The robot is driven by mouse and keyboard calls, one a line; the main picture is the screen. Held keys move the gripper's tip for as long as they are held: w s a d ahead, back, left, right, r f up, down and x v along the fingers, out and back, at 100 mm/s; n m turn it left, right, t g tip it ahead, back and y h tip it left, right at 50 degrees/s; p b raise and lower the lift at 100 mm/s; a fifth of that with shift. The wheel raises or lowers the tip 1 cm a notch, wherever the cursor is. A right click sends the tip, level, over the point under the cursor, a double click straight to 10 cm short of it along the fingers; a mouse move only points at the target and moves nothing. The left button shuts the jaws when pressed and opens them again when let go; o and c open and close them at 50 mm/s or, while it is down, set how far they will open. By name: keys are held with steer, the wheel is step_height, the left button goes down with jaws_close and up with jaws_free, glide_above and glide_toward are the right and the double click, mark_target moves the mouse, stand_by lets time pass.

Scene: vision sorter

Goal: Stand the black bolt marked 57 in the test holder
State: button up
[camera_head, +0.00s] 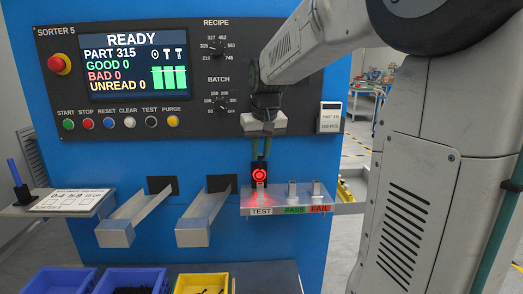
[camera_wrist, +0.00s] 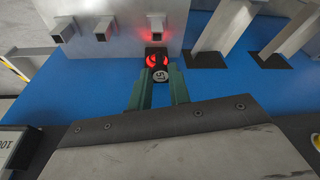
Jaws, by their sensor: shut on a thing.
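My gripper (camera_head: 261,150) points down in front of the sorter, just above the lit red ring at the test station. In the wrist view its green fingers (camera_wrist: 160,88) are shut on a bolt. The bolt's round marked head (camera_wrist: 160,75) shows between the fingertips; its mark is small and upside down, so I cannot read it surely. Its shank is hidden. The test holder (camera_head: 261,196) is a small square metal socket behind the TEST label; it also shows in the wrist view (camera_wrist: 155,26). The bolt appears apart from the socket, but the gap is unclear.
The PASS socket (camera_head: 291,189) and FAIL socket (camera_head: 316,189) stand right of the test holder on one shelf. Two metal chutes (camera_head: 134,220) are to the left. Blue and yellow bins (camera_head: 201,278) stand below. The READY screen (camera_head: 133,64) is above left.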

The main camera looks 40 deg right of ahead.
mark_target(261, 160)
stand_by(0.3)
steer(key=shift+v, duration=1.25)
steer(key=shift+s+x, duration=0.25)
steer(key=shift+x, duration=1.2)
steer(key=shift+s+x, duration=0.2)
steer(key=shift+x, duration=1.25)
steer(key=shift+a+f, duration=0.15)
steer(key=shift+f, duration=1.7)
steer(key=o, duration=1.3)
steer(key=shift+o, duration=0.2)
steer(key=shift+w+d+r+v, duration=0.1)
steer(key=shift+w+v, duration=0.2)
steer(key=shift+v, duration=1)
steer(key=shift+w+d+r+v, duration=0.1)
steer(key=shift+w+v, duration=0.2)
steer(key=shift+v, duration=1)
steer(key=shift+w+d+r+v, duration=0.15)
steer(key=shift+w+v, duration=0.1)
steer(key=shift+v, duration=1.05)
steer(key=shift+f, duration=0.15)
